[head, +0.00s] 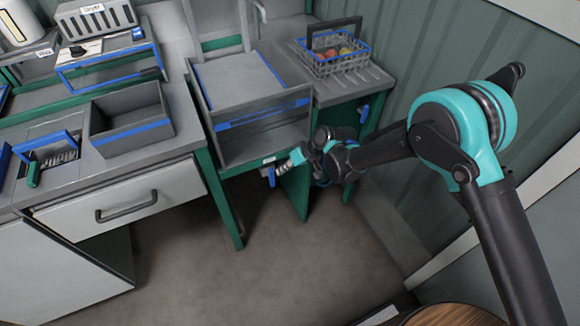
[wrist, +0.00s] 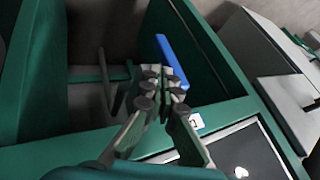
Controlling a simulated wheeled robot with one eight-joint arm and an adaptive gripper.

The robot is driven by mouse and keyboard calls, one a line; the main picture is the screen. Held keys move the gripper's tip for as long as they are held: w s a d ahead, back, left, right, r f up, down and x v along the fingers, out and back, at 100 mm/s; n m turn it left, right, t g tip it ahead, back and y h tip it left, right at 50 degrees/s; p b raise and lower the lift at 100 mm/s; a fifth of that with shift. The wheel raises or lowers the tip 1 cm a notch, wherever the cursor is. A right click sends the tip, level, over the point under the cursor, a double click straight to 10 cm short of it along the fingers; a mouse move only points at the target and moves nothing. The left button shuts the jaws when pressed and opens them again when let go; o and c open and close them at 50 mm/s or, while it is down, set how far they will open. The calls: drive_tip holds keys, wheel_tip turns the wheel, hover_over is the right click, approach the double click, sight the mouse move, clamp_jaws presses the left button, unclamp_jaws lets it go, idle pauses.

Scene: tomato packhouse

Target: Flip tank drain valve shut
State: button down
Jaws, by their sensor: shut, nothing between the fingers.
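The drain valve shows as a small blue lever (head: 270,177) under the front edge of the grey tank (head: 235,149), just below a small white label. In the head view the lever hangs down. In the wrist view the blue lever (wrist: 172,62) lies just beyond the fingertips, slanting. My gripper (head: 291,160) is at the tank's front, right of the lever and close to it. In the wrist view my gripper (wrist: 160,90) is shut with nothing held. Whether its fingertips touch the lever I cannot tell. The valve body is hidden.
A wire basket of tomatoes (head: 318,66) stands on the drainboard right of the tank. Another blue lever (head: 364,113) is below that board. A grey blue-striped bin (head: 130,138) and a drawer (head: 120,195) are at the left. The floor (head: 220,270) in front is clear.

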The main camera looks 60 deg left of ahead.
sight(271, 173)
drive_tip(key=shift+s+r+n+t, duration=0.3)
drive_tip(key=shift+s+t, duration=0.35)
drive_tip(key=shift+t, duration=0.25)
idle(0.5)
drive_tip(key=s+t, duration=0.2)
drive_tip(key=t, duration=0.1)
drive_tip(key=s+n+t, duration=0.1)
drive_tip(key=t, duration=0.1)
drive_tip(key=shift+r, duration=0.3)
drive_tip(key=shift+s+f+n+t, duration=0.15)
drive_tip(key=shift+s+f+t, duration=0.25)
drive_tip(key=shift+s+t, duration=0.4)
drive_tip(key=shift+s+f+n+t, duration=0.2)
drive_tip(key=shift+s+f+t, duration=0.15)
drive_tip(key=shift+s+t, duration=0.4)
drive_tip(key=shift+s+f+n+t, duration=0.15)
drive_tip(key=shift+s+f+t, duration=0.35)
drive_tip(key=shift+t, duration=0.45)
drive_tip(key=shift+s, duration=0.25)
